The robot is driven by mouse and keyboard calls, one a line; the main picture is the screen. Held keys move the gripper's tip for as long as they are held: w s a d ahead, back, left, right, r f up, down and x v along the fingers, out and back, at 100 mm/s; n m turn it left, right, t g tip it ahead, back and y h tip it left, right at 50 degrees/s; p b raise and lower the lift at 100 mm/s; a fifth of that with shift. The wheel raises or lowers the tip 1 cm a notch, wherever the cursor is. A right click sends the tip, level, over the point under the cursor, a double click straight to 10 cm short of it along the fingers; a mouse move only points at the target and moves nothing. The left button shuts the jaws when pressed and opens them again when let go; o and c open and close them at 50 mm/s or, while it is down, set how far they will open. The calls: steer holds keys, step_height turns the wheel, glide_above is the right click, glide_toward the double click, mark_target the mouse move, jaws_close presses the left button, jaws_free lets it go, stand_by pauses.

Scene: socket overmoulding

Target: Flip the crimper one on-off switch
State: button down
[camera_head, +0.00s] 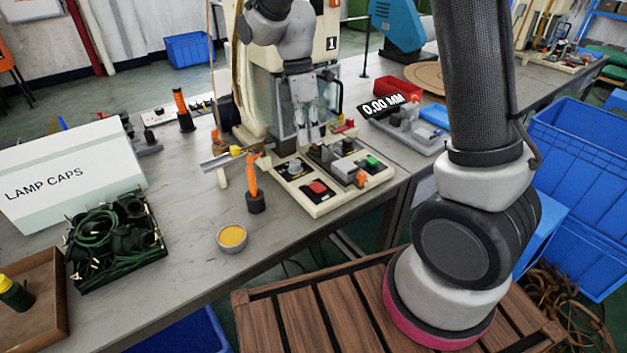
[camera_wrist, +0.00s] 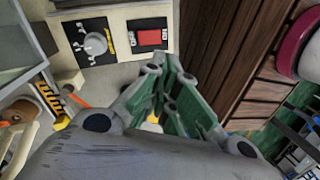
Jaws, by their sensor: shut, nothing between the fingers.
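Crimper one (camera_head: 263,85) is the cream machine marked "1" on the bench. Its red on-off rocker switch (camera_head: 317,188) sits in a black plate at the front of its base. In the wrist view the red switch (camera_wrist: 149,38) lies between small white labels, one at each side. A grey rotary knob (camera_wrist: 95,43) is on the plate beside it, and it also shows in the head view (camera_head: 295,167). My gripper (camera_head: 306,138) is above the base, behind the switch in the head view. In the wrist view its green-padded fingers (camera_wrist: 162,62) are shut and empty, just below the switch in the picture.
An orange-handled tool (camera_head: 253,180) stands left of the base, near a small yellow-filled dish (camera_head: 232,238). A green button (camera_head: 372,162) and an orange part (camera_head: 360,179) are at the base's right. A "0.00 MM" display (camera_head: 383,105) stands further right.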

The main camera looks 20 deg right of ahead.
steer(key=n, duration=0.4)
glide_toward(317, 187)
steer(key=x, duration=0.4)
steer(key=s+a+x, duration=0.1)
steer(key=x, duration=0.2)
steer(key=shift+w, duration=0.1)
